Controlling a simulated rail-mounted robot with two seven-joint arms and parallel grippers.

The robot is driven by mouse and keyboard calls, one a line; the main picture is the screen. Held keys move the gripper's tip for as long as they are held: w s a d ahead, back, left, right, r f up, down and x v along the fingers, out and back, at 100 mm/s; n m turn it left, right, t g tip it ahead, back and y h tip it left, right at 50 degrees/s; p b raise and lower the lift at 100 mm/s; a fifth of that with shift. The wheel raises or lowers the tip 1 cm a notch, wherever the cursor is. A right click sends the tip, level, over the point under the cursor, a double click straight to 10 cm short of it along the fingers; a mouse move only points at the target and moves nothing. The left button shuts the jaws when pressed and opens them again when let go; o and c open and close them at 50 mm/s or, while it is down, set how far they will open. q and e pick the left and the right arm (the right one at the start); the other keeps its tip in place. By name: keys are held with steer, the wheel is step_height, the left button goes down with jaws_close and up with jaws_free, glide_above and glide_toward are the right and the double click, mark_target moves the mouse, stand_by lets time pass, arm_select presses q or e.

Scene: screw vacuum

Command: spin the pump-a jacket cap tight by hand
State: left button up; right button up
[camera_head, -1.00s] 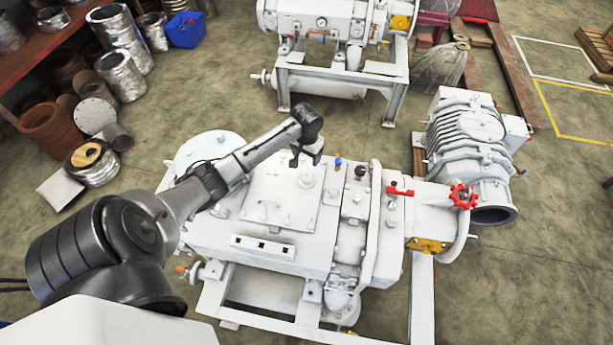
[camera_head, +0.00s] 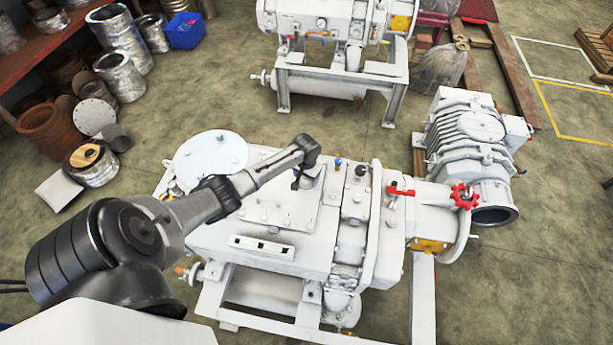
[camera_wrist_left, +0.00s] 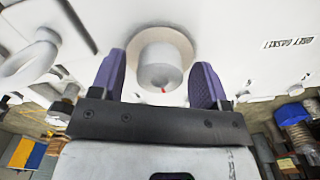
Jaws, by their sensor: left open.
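The jacket cap (camera_wrist_left: 160,62) is a white round knob on a wider round collar, with a small red mark on its near side. In the left wrist view it shows between the two purple fingers of my left gripper (camera_wrist_left: 158,78), with a gap on each side. The gripper is open and touches nothing that I can see. In the head view my left gripper (camera_head: 304,180) is low over the top plate of the near white pump (camera_head: 250,250), and it largely hides the cap there. My right gripper is not in view.
A red valve wheel (camera_head: 464,196) and a red-handled valve (camera_head: 400,190) are on the pump's right end. Small blue and black fittings rise right of my gripper. A lifting ring (camera_wrist_left: 32,62) stands left of the cap. A second pump (camera_head: 340,80) stands behind.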

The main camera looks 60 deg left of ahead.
arm_select(q)
steer(key=shift+c, duration=0.2)
steer(key=c, duration=0.9)
